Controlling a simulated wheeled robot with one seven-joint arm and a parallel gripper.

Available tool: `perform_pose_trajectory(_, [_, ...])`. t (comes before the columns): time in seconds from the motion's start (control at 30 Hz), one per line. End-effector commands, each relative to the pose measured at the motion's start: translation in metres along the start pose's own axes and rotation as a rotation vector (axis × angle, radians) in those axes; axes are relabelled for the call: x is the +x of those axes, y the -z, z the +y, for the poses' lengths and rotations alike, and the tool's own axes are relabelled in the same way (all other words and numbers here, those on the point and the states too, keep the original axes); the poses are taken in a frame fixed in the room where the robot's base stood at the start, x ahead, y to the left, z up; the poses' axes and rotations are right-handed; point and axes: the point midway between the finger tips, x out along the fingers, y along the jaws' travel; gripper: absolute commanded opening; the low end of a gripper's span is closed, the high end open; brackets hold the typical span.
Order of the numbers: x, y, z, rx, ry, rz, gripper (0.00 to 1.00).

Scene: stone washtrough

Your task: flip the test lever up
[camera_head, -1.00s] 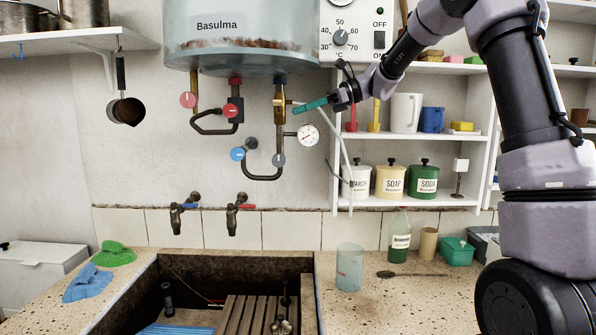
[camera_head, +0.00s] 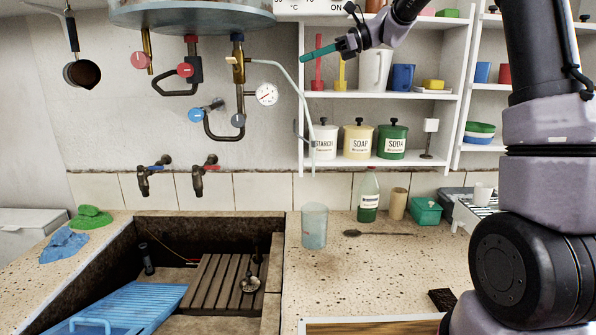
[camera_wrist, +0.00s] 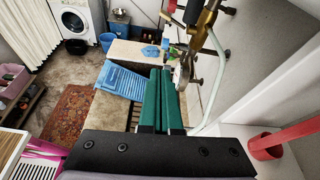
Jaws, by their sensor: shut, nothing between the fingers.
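The brass valve (camera_head: 238,70) hangs on the pipe below the right side of the boiler tank, with a pale hose leaving it to the right. A small yellow tab (camera_head: 232,60) shows at its upper left; it is too small to tell whether it is the test lever or how it is set. The brass valve also shows at the top of the wrist view (camera_wrist: 204,22). My gripper (camera_head: 304,58) is shut and empty, its teal fingers pointing left, apart from the valve and to its right. In the wrist view the green fingers (camera_wrist: 163,72) lie together.
A round gauge (camera_head: 267,94) sits right of the valve pipe. Red-handled and blue-handled valves (camera_head: 196,115) are nearby. The shelf (camera_head: 380,92) with jugs and canisters stands behind and below my gripper. The trough (camera_head: 185,224) and counter lie below.

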Motion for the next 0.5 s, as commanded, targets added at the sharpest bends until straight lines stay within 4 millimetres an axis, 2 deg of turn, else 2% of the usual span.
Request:
perform_pose_trajectory(0.27, [-0.002,0.000,0.008,-0.030,0.001,0.026,0.00])
perform_pose_trajectory(0.5, [-0.008,0.002,0.024,-0.095,0.009,0.083,0.00])
